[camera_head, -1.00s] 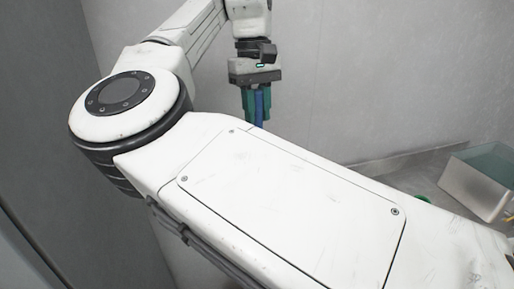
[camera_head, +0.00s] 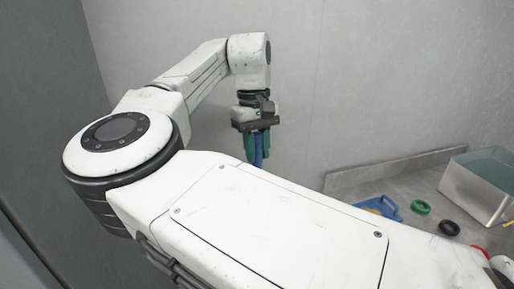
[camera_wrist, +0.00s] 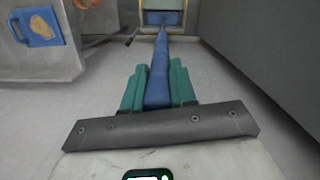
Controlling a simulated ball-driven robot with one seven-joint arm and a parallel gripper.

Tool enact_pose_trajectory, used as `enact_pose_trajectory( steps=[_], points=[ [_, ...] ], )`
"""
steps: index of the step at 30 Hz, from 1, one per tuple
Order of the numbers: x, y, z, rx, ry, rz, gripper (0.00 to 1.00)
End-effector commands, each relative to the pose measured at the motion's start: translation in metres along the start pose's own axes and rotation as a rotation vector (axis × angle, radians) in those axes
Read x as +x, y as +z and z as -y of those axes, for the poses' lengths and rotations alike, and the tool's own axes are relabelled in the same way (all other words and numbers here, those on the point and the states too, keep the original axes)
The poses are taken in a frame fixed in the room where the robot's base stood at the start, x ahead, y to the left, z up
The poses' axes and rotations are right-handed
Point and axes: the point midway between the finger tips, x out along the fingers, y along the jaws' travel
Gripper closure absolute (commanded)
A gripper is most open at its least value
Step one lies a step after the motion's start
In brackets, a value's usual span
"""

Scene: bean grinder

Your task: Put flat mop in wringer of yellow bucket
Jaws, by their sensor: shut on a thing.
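In the head view my gripper (camera_head: 257,146), with teal fingers, is shut on a blue handle (camera_head: 259,160) and points down. My arm hides what is below it. In the wrist view my gripper (camera_wrist: 156,80) has a teal finger on each side of the blue handle (camera_wrist: 158,68). The handle runs away to a blue flat piece (camera_wrist: 161,18) at the top edge, which seems to be the flat mop's head. It lies within or over a pale frame with yellowish sides (camera_wrist: 143,6), possibly the bucket; I cannot tell whether it is inside or above.
A grey counter stands at right with a blue board (camera_head: 391,208), a green ring (camera_head: 421,206), a black ring (camera_head: 449,227) and a metal bin (camera_head: 470,190). The blue board also shows in the wrist view (camera_wrist: 37,27). A dark grey panel (camera_wrist: 270,50) flanks the handle's right side.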

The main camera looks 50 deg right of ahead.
Motion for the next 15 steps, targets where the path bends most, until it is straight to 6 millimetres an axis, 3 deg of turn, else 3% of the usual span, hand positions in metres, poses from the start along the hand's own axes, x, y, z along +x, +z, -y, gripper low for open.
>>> enact_pose_trajectory(
  steps=[2,3,10,15],
  points=[
    [0.0012,0.0000,-0.0003,0.001,0.002,0.000,1.00],
    [0.0019,-0.0001,-0.0001,0.000,0.000,0.001,0.70],
    [0.0017,-0.0001,0.0000,0.000,0.000,0.000,0.48],
    [0.0016,-0.0001,0.0000,0.000,0.000,0.000,0.48]
  ],
)
